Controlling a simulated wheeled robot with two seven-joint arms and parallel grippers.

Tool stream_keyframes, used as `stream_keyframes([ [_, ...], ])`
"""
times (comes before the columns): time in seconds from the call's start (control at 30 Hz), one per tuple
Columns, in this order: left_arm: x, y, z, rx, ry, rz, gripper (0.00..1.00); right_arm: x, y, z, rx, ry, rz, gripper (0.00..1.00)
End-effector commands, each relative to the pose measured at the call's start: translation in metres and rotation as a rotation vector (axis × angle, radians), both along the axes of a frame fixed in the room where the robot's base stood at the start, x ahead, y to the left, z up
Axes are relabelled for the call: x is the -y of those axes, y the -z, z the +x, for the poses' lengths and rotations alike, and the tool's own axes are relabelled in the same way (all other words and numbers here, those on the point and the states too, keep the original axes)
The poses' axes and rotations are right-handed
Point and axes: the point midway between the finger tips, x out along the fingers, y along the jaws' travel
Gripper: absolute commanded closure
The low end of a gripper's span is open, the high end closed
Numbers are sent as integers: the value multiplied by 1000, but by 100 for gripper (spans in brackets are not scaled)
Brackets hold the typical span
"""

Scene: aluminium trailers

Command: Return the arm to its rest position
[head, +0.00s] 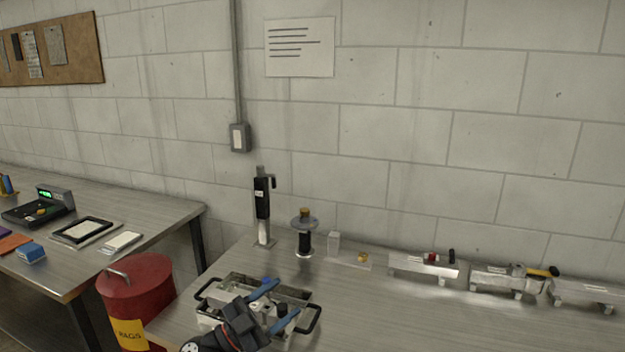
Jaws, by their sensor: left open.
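My left gripper (275,304) shows at the bottom of the head view, with a dark body and two blue fingers. The fingers are apart and nothing shows between them. It is in front of or over a metal tray (232,281) with black handles, and hides part of it. Whether it touches the tray I cannot tell. Small items lie in the tray, partly hidden. My right gripper is not in view.
Behind the tray stand a black upright device (262,198) and a spool-like stand (305,240). Several metal fixtures (424,266) line the bench's back right. A red rags bin (140,285) stands between this bench and the left table (150,232). The bench's front right is clear.

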Motion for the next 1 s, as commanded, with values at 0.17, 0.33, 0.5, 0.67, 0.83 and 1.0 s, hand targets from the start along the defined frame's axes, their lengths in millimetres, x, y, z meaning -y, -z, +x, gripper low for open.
stream_keyframes([
  [0.17, -37, 10, 3, -105, -283, -176, 42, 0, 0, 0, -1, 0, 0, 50],
  [0.33, -78, 44, 1, -276, -557, -256, 42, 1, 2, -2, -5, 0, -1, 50],
  [0.5, -117, 100, -17, -510, -803, -249, 42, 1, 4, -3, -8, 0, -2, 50],
  [0.67, -143, 163, -55, -775, -981, -166, 42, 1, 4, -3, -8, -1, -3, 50],
  [0.83, -157, 230, -116, -1085, -1089, -6, 42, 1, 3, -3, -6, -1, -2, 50],
  [1.0, -157, 273, -178, -1334, -1100, 162, 42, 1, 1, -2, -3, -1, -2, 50],
])
